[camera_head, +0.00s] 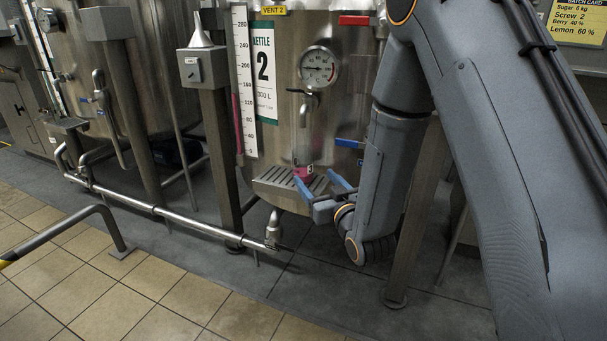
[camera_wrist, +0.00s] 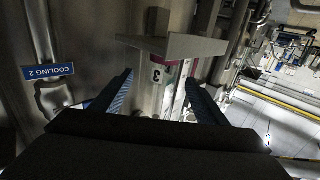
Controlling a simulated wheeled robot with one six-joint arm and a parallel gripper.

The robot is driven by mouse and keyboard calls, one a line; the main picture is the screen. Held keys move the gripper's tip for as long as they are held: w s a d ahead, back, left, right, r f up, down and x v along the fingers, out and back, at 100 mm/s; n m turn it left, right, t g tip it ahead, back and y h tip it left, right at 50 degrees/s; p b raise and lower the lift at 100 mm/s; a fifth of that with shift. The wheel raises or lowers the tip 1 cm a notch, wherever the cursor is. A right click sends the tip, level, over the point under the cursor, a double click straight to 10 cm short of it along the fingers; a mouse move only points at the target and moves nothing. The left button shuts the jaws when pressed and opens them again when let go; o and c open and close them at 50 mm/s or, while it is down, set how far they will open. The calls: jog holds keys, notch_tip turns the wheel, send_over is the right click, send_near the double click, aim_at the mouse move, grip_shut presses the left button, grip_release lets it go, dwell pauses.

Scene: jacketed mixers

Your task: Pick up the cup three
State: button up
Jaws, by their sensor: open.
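Cup three, a small cup with a magenta band and a white patch marked 3 (camera_head: 304,172), stands on the slatted drip shelf (camera_head: 272,181) under the tap of kettle 2. In the wrist view the image is turned over, and the cup (camera_wrist: 157,75) shows against the underside of the shelf (camera_wrist: 185,46). My gripper (camera_head: 319,183) is open, with its two blue fingers pointing at the cup from the front right. In the wrist view the cup appears between the fingers (camera_wrist: 159,79), nearer the left fingertip. I see no contact. The cup's far side is hidden.
The kettle 2 tank (camera_head: 345,100) with its gauge (camera_head: 319,67) and tap (camera_head: 303,110) rises behind the shelf. A steel pipe (camera_head: 190,222) runs low in front at the left. Posts stand on both sides.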

aim_at(307, 159)
jog(key=b+x, duration=0.1)
jog(key=x, duration=0.5)
jog(key=shift+w+a+b, duration=0.15)
jog(key=shift+a+b, duration=0.25)
jog(key=shift+a, duration=0.05)
jog(key=c, duration=1.3)
jog(key=shift+r, duration=0.45)
notch_tip(307, 159, up, 3)
jog(key=shift+r+p, duration=0.1)
jog(key=shift+p, duration=0.75)
jog(key=shift+f+p+v, duration=0.15)
jog(key=shift+p+v, duration=1.05)
jog(key=shift+v, duration=3.35)
jog(key=shift+f+p+v, duration=0.1)
jog(key=shift+p+v, duration=1.05)
jog(key=shift+v, duration=3.4)
